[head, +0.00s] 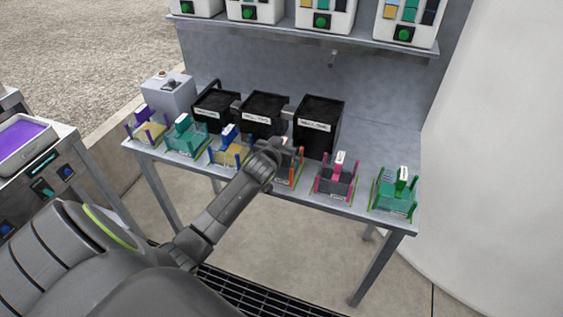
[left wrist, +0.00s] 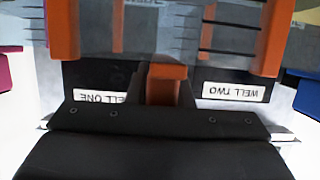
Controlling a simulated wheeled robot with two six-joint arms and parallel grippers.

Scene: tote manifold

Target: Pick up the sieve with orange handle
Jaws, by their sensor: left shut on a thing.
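The sieve with the orange handle (head: 297,158) is at the front of the grey table, partly hidden behind my left gripper (head: 272,158). In the left wrist view the orange handle (left wrist: 168,72) sits between the dark fingers of my left gripper, which is shut on it. Orange upright posts (left wrist: 268,38) stand on both sides of it. The lower part of the sieve is hidden. I cannot tell whether it is lifted off its stand. My right gripper is not in view.
Similar sieves stand along the table's front edge (head: 345,208), including a pink one (head: 337,172) and a green one (head: 399,190) to the right, and a blue-handled one (head: 229,147) to the left. Black bins (head: 318,127) stand behind. A shelf (head: 300,32) is above.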

